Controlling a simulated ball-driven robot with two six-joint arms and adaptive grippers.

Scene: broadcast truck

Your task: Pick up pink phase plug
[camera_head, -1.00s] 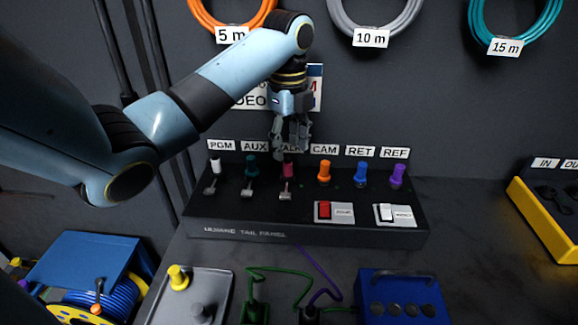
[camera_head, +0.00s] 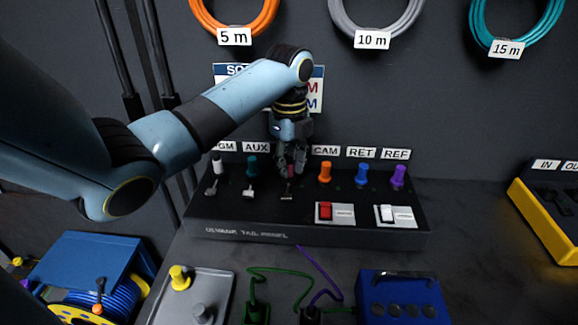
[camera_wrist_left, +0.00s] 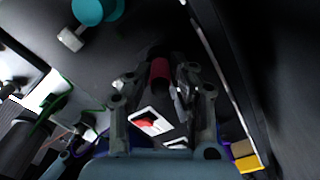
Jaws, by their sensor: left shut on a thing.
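The pink phase plug (camera_head: 291,171) stands in the tail panel (camera_head: 232,219), between the teal plug and the orange plug. My left gripper (camera_head: 291,164) is down over it from above, with its fingers shut around the plug's sides. In the left wrist view the plug, dark red there (camera_wrist_left: 160,72), shows between the two fingers (camera_wrist_left: 160,92). The gripper hides part of the plug and the label behind it. The plug looks upright and still at the panel. My right gripper is in neither current view.
A white plug (camera_head: 217,165) and a teal plug (camera_head: 252,166) stand to the left; orange (camera_head: 325,172), blue (camera_head: 362,174) and purple (camera_head: 398,176) plugs stand to the right. Small levers and a red switch (camera_head: 325,211) sit in front. A grey tray (camera_head: 222,286) lies nearer.

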